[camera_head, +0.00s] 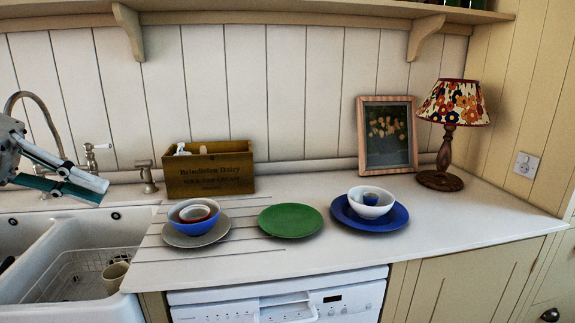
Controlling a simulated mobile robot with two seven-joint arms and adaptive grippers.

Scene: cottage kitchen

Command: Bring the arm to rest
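My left gripper (95,190) comes in from the left edge, in front of the sink and tap. Its fingers point right, and the tips look close together, but I cannot tell whether it is open or shut. I see no object clearly held in it. It is apart from the dishes on the counter. My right gripper is not in view.
The counter (340,252) holds a grey plate (185,241) with stacked bowls (179,218), a green plate (290,221), and a blue plate (393,221) with a white bowl (360,209). A wooden box (209,175), picture frame (387,135) and lamp (449,140) stand behind. The sink (100,235) contains a rack and mug (114,275).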

